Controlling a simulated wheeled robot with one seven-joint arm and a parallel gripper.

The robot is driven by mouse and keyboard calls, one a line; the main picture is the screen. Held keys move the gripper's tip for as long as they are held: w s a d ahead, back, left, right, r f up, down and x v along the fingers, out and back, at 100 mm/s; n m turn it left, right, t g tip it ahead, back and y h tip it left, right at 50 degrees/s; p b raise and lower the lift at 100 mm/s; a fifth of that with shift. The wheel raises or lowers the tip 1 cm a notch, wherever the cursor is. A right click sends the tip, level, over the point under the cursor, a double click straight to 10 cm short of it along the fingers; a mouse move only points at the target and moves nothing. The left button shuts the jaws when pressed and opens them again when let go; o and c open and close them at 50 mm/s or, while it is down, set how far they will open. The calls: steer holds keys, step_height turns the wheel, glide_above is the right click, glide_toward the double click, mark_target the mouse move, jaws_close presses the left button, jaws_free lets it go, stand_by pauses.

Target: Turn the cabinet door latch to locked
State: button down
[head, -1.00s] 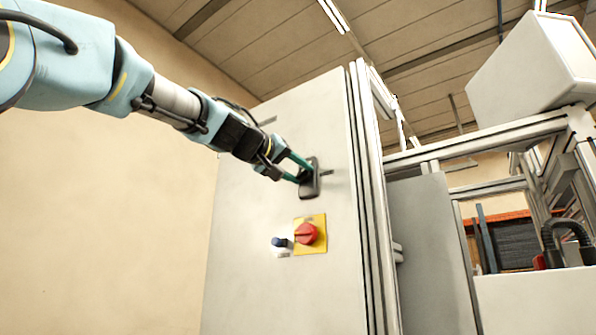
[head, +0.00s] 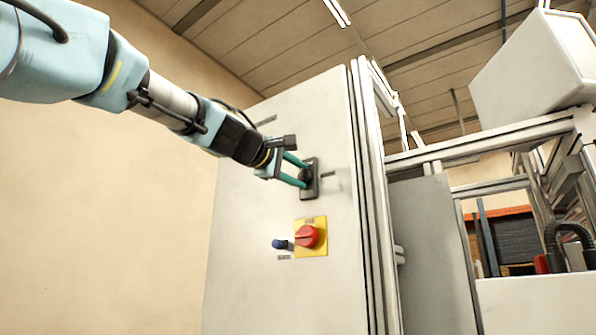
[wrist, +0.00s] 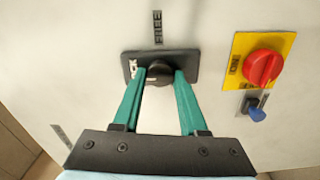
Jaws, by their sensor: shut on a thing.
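The latch is a dark knob (wrist: 158,72) on a black plate (wrist: 188,62), mounted on the grey cabinet door (head: 250,150). In the head view the latch plate (head: 314,186) sits above the red switch. My gripper (wrist: 160,76) is shut on the knob, with one teal finger on its left and one on its right in the wrist view. In the head view my gripper (head: 304,174) reaches the latch from the left. A label reading FREE (wrist: 158,27) is above the plate in the wrist view. White lettering at the plate's left end is partly hidden. The knob's pointing direction is unclear.
A red rotary switch (head: 307,236) on a yellow plate (head: 320,222) and a blue knob (head: 280,244) are on the door below the latch. A metal frame with a white box (head: 535,65) stands to the right. Bare wall is at the left.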

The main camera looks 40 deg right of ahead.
steer(key=shift+n, duration=1)
steer(key=shift+c, duration=2.3)
jaws_free()
steer(key=b+v, duration=0.1)
steer(key=v, duration=0.9)
steer(key=shift+a, duration=0.4)
